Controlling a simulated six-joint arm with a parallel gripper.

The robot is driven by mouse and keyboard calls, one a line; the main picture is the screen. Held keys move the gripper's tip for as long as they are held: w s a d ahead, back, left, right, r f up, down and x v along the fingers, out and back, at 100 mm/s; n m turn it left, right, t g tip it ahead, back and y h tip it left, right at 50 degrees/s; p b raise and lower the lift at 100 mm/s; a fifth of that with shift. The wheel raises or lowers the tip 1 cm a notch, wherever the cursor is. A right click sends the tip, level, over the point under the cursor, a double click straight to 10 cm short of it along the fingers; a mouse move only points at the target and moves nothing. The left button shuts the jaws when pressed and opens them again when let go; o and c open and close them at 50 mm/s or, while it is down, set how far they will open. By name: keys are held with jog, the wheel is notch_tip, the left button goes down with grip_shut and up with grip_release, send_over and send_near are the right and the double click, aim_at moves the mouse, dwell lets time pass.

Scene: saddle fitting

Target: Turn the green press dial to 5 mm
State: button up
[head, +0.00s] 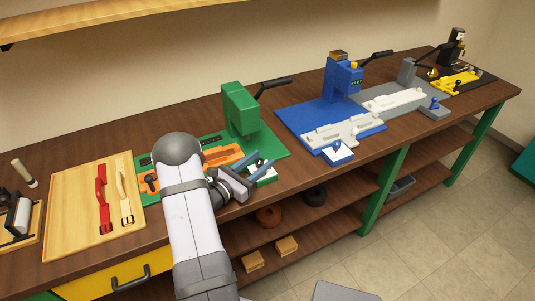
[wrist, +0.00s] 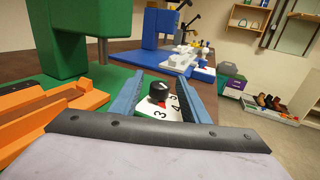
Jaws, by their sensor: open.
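The green press (head: 240,108) stands on its green base at the middle of the bench, and its column also fills the upper left of the wrist view (wrist: 68,50). Its dial shows in the wrist view as a black knob (wrist: 158,91) over a white face (wrist: 151,109) with the figures 3, 4 and 5 visible. A bit of red shows just under the knob; the exact setting cannot be read. My gripper (head: 262,164) is open, its two blue-grey fingers (wrist: 157,80) on either side of the knob, apart from it as far as I can see. In the head view my gripper partly hides the dial.
An orange fixture (head: 222,155) lies on the green base, close to my gripper. A blue press (head: 340,80) and a grey press (head: 407,72) stand to the right. A wooden board (head: 75,222) with red and cream handled tools lies left. The bench's front edge is near.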

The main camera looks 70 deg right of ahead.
jog(key=shift+p+x, duration=0.5)
jog(key=shift+x, duration=1.65)
grip_shut()
